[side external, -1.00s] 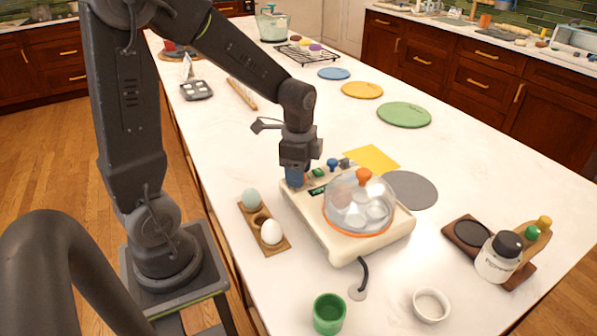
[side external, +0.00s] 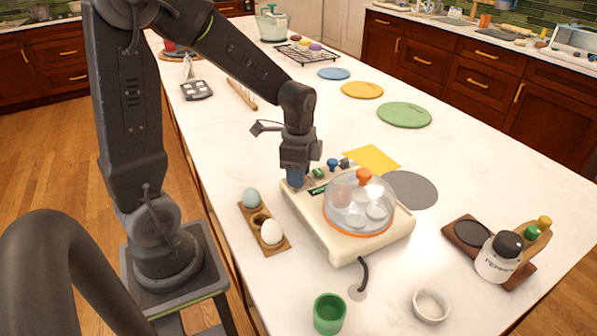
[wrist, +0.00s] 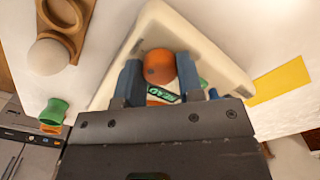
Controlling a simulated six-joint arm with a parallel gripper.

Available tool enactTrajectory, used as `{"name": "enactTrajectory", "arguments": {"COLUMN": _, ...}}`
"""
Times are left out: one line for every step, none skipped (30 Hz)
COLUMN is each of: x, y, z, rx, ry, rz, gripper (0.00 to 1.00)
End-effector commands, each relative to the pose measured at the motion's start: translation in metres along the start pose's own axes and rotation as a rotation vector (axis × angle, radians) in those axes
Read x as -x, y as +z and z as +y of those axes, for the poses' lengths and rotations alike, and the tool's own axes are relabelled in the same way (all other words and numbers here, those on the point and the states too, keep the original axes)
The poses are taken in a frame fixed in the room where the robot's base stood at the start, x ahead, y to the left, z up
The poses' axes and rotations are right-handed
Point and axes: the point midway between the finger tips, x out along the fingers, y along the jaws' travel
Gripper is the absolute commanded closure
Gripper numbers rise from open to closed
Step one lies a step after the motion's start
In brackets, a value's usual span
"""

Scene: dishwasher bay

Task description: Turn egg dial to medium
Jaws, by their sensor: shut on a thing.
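The egg cooker (side external: 335,243) is a cream base with a clear dome lid (side external: 350,212) and an orange lid knob (side external: 363,176). Several rounded shapes show under the dome. Its back edge carries a green knob (side external: 318,173), a blue knob (side external: 332,164) and a green-lettered label (side external: 317,189). My gripper (side external: 296,180) points down at the left end of this panel, shut on the egg dial, which its fingers hide in the side view. In the wrist view, the blue fingers (wrist: 160,85) flank orange parts and the label. The dial's mark cannot be read.
A wooden egg holder (side external: 279,243) with a bluish egg (side external: 251,198) and a white egg (side external: 271,232) stands close left of the cooker. A yellow sheet (side external: 372,159) and grey disc (side external: 412,189) lie behind it. A green cup (side external: 329,313) and white bowl (side external: 431,305) are in front.

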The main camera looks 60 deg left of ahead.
Motion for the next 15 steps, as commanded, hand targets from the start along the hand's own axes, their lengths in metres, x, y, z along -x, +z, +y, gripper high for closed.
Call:
{"name": "enactTrajectory", "arguments": {"x": 0.0007, "y": -0.0003, "z": -0.0003, "rx": 0.017, "ry": 0.000, "rz": 0.002, "gripper": 0.89}}
{"name": "enactTrajectory", "arguments": {"x": 0.0007, "y": -0.0003, "z": -0.0003, "rx": 0.030, "ry": 0.000, "rz": 0.002, "gripper": 0.89}}
{"name": "enactTrajectory", "arguments": {"x": 0.0007, "y": -0.0004, "z": -0.0003, "rx": 0.050, "ry": 0.000, "rz": 0.002, "gripper": 0.89}}
{"name": "enactTrajectory", "arguments": {"x": 0.0007, "y": -0.0004, "z": -0.0003, "rx": 0.067, "ry": 0.000, "rz": 0.003, "gripper": 0.89}}
{"name": "enactTrajectory", "arguments": {"x": 0.0007, "y": -0.0005, "z": -0.0003, "rx": 0.085, "ry": 0.001, "rz": 0.003, "gripper": 0.89}}
{"name": "enactTrajectory", "arguments": {"x": 0.0007, "y": -0.0005, "z": -0.0003, "rx": 0.113, "ry": 0.001, "rz": 0.003, "gripper": 0.89}}
{"name": "enactTrajectory", "arguments": {"x": 0.0007, "y": -0.0006, "z": -0.0003, "rx": 0.136, "ry": 0.001, "rz": 0.003, "gripper": 0.89}}
{"name": "enactTrajectory", "arguments": {"x": 0.0007, "y": -0.0006, "z": -0.0003, "rx": 0.159, "ry": 0.001, "rz": 0.004, "gripper": 0.89}}
{"name": "enactTrajectory", "arguments": {"x": 0.0007, "y": -0.0006, "z": -0.0003, "rx": 0.193, "ry": 0.001, "rz": 0.004, "gripper": 0.89}}
{"name": "enactTrajectory", "arguments": {"x": 0.0007, "y": -0.0007, "z": -0.0003, "rx": 0.219, "ry": 0.001, "rz": 0.004, "gripper": 0.89}}
{"name": "enactTrajectory", "arguments": {"x": 0.0007, "y": -0.0007, "z": -0.0003, "rx": 0.246, "ry": 0.001, "rz": 0.004, "gripper": 0.89}}
{"name": "enactTrajectory", "arguments": {"x": 0.0008, "y": -0.0007, "z": -0.0003, "rx": 0.284, "ry": 0.001, "rz": 0.004, "gripper": 0.89}}
{"name": "enactTrajectory", "arguments": {"x": 0.0008, "y": -0.0007, "z": -0.0003, "rx": 0.312, "ry": 0.001, "rz": 0.004, "gripper": 0.89}}
{"name": "enactTrajectory", "arguments": {"x": 0.0008, "y": -0.0008, "z": -0.0004, "rx": 0.341, "ry": 0.001, "rz": 0.004, "gripper": 0.89}}
{"name": "enactTrajectory", "arguments": {"x": 0.0008, "y": -0.0008, "z": -0.0004, "rx": 0.379, "ry": 0.001, "rz": 0.004, "gripper": 0.89}}
